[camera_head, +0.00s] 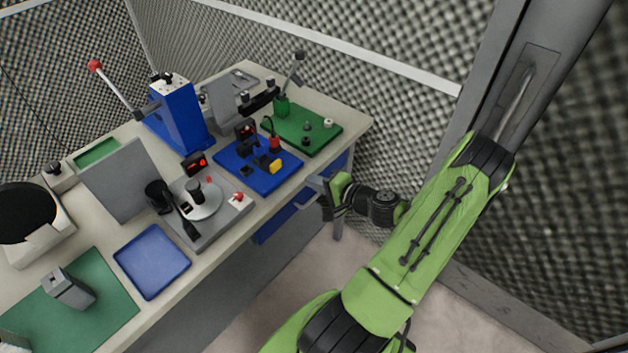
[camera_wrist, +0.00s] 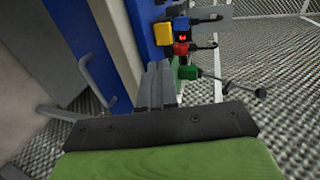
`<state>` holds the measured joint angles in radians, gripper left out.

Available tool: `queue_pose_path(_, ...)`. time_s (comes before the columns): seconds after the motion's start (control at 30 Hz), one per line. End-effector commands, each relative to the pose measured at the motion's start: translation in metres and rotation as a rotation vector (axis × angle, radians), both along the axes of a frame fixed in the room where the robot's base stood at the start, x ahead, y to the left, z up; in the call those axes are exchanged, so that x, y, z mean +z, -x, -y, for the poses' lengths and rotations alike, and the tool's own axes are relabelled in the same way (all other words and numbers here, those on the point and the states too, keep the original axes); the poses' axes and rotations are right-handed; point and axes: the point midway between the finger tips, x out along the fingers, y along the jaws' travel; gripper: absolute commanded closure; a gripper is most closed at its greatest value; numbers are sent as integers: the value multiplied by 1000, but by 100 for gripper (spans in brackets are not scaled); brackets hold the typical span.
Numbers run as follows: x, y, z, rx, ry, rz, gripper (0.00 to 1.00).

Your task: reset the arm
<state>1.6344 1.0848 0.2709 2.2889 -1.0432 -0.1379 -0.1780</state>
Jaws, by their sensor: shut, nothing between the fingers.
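My green arm reaches across the right of the head view. My gripper (camera_head: 312,186) is beside the front edge of the workbench (camera_head: 225,240), near its right end, with nothing in it. In the wrist view my gripper (camera_wrist: 160,75) shows its dark fingers shut together, pointing toward the bench side. A metal drawer handle (camera_wrist: 92,80) is left of the fingers there, apart from them.
The bench holds a blue press (camera_head: 180,118) with a red-knobbed lever, a blue board (camera_head: 240,175), a green board (camera_head: 325,137), a grey fixture (camera_head: 215,225) and a blue tray (camera_head: 152,262). Foam walls (camera_head: 420,115) stand close behind. Floor (camera_head: 285,290) is free in front.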

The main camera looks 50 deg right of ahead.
Motion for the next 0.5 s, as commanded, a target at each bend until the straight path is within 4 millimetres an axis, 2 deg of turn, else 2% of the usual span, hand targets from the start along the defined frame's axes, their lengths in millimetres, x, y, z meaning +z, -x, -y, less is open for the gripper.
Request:
queue_pose_path(0.33,2,-2,-4,19,10,-8,100)
queue_pose_path(0.37,4,-5,-9,46,23,-18,100)
queue_pose_path(0.43,12,-16,-32,162,85,-70,100)
queue_pose_path(0.5,23,-27,-67,336,182,-152,100)
